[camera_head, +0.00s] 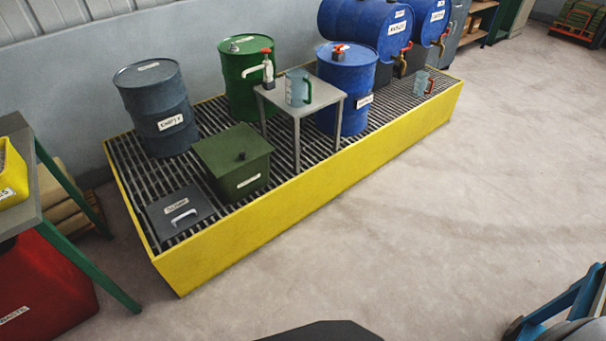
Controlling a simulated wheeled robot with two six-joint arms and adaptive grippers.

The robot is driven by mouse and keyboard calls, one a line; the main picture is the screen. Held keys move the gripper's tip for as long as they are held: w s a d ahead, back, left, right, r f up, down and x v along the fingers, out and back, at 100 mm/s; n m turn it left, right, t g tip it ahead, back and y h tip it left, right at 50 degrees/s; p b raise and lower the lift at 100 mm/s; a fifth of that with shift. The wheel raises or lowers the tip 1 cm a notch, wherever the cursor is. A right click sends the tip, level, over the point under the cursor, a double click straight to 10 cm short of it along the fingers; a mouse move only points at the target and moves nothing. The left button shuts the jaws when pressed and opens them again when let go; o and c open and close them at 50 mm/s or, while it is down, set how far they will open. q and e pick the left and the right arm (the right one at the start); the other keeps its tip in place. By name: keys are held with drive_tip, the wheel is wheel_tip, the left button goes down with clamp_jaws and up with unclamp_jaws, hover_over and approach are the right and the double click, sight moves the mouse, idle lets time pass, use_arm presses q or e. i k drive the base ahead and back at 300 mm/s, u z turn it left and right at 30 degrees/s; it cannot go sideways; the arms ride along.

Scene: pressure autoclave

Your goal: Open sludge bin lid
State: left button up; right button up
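A dark grey square lid (199,205) with a white bar handle (182,218) lies flat at the near left end of the grated yellow platform. Its small white label seems to read sludge, but the print is too small to be sure. It looks shut and nothing covers it. A green box (218,158) with a black knob on its closed top stands right behind it, with a label on its front. Neither of my grippers is in view.
The yellow-walled platform (300,200) also carries a grey drum (157,100), a green drum (240,95), blue drums (345,85) and a small table (298,98) with a jug. A green-legged bench (85,262) stands left. The floor in front is clear.

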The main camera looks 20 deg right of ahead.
sight(230, 149)
drive_tip(key=z, duration=0.35)
drive_tip(key=k, duration=0.2)
drive_tip(key=u, duration=1)
drive_tip(key=i, duration=0.9)
drive_tip(key=z, duration=0.65)
drive_tip(key=i, duration=0.8)
drive_tip(key=z, duration=0.95)
